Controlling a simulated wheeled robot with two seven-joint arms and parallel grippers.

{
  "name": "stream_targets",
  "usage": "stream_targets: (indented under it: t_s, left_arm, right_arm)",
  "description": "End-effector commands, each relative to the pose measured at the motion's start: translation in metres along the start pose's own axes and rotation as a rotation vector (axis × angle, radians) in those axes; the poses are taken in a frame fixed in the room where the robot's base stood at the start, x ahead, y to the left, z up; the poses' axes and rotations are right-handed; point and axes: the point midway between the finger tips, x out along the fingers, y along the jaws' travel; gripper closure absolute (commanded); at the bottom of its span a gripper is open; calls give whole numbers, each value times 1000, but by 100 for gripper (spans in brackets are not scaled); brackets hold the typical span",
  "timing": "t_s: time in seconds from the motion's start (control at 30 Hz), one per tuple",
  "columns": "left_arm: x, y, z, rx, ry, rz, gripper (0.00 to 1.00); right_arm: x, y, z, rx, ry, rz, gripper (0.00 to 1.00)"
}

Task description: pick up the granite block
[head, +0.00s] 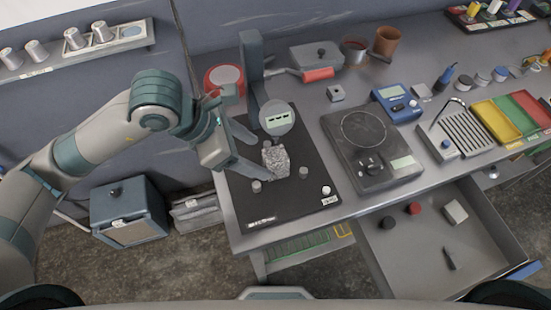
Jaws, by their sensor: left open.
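The granite block (277,163), grey and speckled, stands on the black base plate (293,205) of a stand with a grey-blue column and a round gauge with a green display. My left gripper (261,160) comes in from the left. Its jaws are open, with one finger toward the back and one toward the front, and the fingertips are close to the block's left side. I cannot tell whether they touch it. My right gripper is not in view.
The round gauge (277,118) and column (252,72) stand just behind the block. Small knobs sit on the plate near its front. A dark hot plate (371,150) is to the right. An open drawer (405,262) juts out at the front right.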

Motion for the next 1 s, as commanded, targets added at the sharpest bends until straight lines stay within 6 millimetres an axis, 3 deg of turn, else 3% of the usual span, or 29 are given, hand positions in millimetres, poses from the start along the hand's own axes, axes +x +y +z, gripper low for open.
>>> stream_targets:
  t_s: [0.2, 0.67, 1.0]
  left_arm:
    - [16, 0, 0, 0, 0, 0, 38]
    - [20, 1, 2, -1, 0, -2, 38]
    - [57, 7, 6, -3, 2, -3, 38]
  right_arm:
    - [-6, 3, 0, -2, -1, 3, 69]
    - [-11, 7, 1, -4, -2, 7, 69]
    - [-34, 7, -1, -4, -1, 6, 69]
